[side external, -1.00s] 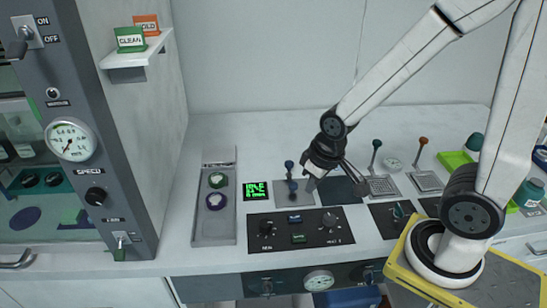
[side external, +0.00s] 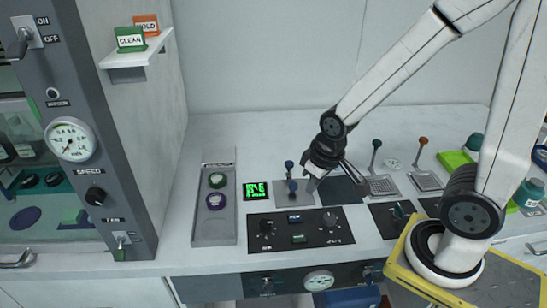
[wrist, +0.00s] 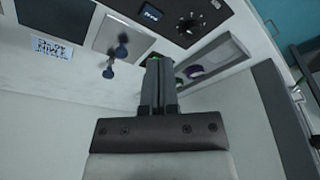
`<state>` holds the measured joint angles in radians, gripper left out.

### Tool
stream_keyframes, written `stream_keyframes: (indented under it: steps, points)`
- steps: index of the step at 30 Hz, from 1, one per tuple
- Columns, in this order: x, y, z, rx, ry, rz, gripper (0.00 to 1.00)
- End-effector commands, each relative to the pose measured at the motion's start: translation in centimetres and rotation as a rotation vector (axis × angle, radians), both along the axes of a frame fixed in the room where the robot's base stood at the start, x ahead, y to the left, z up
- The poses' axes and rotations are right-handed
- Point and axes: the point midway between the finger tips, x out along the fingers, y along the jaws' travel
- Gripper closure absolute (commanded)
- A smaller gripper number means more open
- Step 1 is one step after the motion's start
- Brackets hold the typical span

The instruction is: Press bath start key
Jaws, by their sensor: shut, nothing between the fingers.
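A small key with a lit label (side external: 298,239) sits between two dark knobs on the black front panel (side external: 320,235); it may be the bath start key, but its lettering is too small to read. My gripper (side external: 311,184) is shut and empty. It hangs above the bench beside the blue-knobbed lever (side external: 292,185), behind the panel and apart from the key. In the wrist view, its closed fingers (wrist: 159,65) partly cover the green-lit display (side external: 255,190).
A grey tray (side external: 214,232) with a green and a purple round piece lies left of the display. More levers and plates stand to the right, including a red-knobbed lever (side external: 423,142). A tall grey cabinet (side external: 110,150) borders the left. The bench behind is clear.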

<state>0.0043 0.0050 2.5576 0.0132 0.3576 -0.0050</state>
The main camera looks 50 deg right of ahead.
Motion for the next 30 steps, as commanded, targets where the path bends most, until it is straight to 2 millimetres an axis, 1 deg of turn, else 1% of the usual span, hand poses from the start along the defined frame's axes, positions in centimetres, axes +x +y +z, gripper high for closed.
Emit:
stream_keyframes:
  steps: [5, 11, 19, 25, 30]
  points:
    - [-0.4, -0.2, -0.6, 0.029, 0.05, -0.051, 1.0]
    - [-1.3, -0.4, -1.7, 0.11, 0.158, -0.161, 1.0]
    - [-2.2, 0.2, -3.2, 0.301, 0.327, -0.349, 1.0]
    - [-2.0, 1.0, -3.6, 0.475, 0.42, -0.482, 1.0]
    - [-1.1, 1.6, -3.7, 0.636, 0.469, -0.583, 1.0]
